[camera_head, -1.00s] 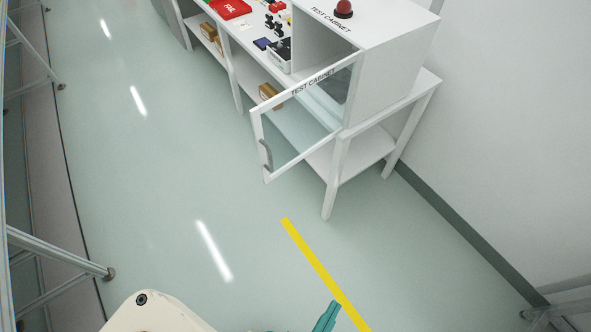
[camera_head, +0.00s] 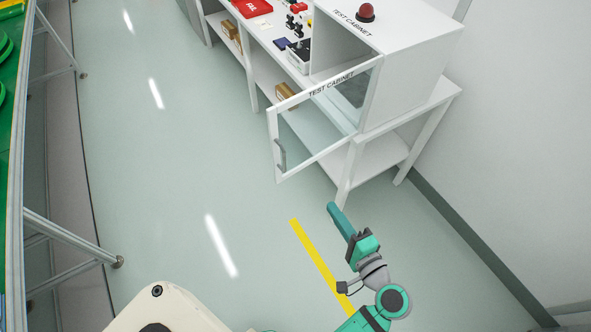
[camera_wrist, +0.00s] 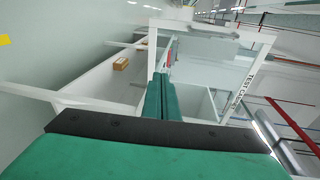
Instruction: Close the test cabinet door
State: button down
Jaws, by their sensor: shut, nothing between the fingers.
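The test cabinet (camera_head: 415,72) is a white box on a white table, with a red dome on top. Its door (camera_head: 303,168), a white frame with a clear pane and a grey handle (camera_head: 280,155), stands swung wide open toward the left. The door frame (camera_wrist: 262,50) also shows in the wrist view, with the lettering along one side. My gripper (camera_head: 332,208) is teal, shut and empty. In the head view it is in front of the table, below and right of the door, apparently apart from it. In the wrist view its closed fingers (camera_wrist: 160,80) point toward the door pane.
A white workbench with a red tray (camera_head: 252,8) and small parts adjoins the cabinet, with brown boxes (camera_head: 287,95) on its lower shelf. A table leg (camera_head: 346,180) is near my gripper. Open floor with a yellow line (camera_head: 318,250) lies in front.

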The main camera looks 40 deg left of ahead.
notch_tip(320, 180, up, 8)
jog(key=n+g+y, duration=0.3)
jog(key=n+g, duration=0.1)
jog(key=g, duration=0.1)
send_near(285, 164)
jog(key=shift+n+g, duration=0.4)
jog(key=a, duration=0.3)
jog(key=w+a, duration=0.1)
jog(key=a, duration=0.1)
jog(key=shift+a+f, duration=0.25)
jog(key=shift+a, duration=0.1)
jog(key=shift+w+a, duration=0.15)
jog(key=shift+a, duration=0.2)
